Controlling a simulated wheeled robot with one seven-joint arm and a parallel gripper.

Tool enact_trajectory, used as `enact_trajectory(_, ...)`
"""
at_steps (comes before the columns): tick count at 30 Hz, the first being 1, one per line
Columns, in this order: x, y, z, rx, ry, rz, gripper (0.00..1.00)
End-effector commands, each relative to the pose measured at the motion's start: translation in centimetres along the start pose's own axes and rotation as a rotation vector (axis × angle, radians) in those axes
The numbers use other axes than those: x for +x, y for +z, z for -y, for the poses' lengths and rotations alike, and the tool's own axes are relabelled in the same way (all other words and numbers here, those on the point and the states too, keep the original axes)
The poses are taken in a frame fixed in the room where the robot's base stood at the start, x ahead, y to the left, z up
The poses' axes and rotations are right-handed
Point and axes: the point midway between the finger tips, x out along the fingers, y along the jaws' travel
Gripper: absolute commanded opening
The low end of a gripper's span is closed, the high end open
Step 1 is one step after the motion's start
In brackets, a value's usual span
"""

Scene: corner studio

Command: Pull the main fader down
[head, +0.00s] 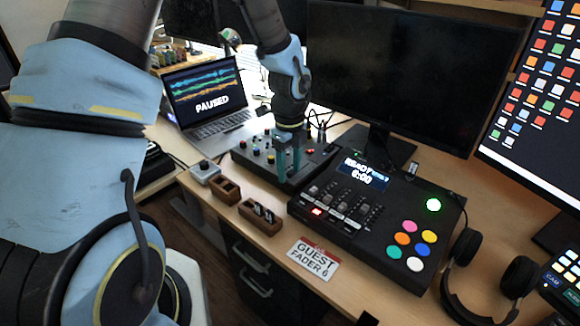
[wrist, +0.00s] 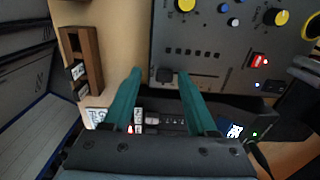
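The dark mixer panel (head: 262,158) with coloured knobs stands left of the black console. In the wrist view the mixer panel (wrist: 215,50) fills the upper right. A dark fader cap (wrist: 167,75), likely the main fader, sits near the panel's edge; no label on it is readable. My gripper (head: 289,150) points down over the mixer's near right part. In the wrist view my gripper (wrist: 160,73) is open, its teal fingertips on either side of the cap. I cannot tell whether they touch it. In the head view the fingers hide the cap.
The black console (head: 410,275) with faders, coloured buttons and a "READY" screen stands right of the mixer. A "GUEST FADER 6" card (head: 313,262), wooden holders (head: 262,219) and a small grey box (head: 205,172) lie in front. A laptop (head: 205,95), monitor (head: 410,75) and headphones (head: 462,290) surround them.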

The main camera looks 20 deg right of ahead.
Motion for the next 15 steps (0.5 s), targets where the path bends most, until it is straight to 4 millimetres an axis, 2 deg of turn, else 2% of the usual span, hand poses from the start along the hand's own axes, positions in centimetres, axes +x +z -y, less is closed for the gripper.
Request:
enact_trajectory(8,-0.4,0.0,0.1,0.000,-0.003,0.000,0.57)
enact_trajectory(11,-1.5,0.1,0.2,-0.001,-0.006,0.001,0.57)
enact_trajectory(15,-4.1,0.1,0.2,-0.003,-0.008,0.002,0.57)
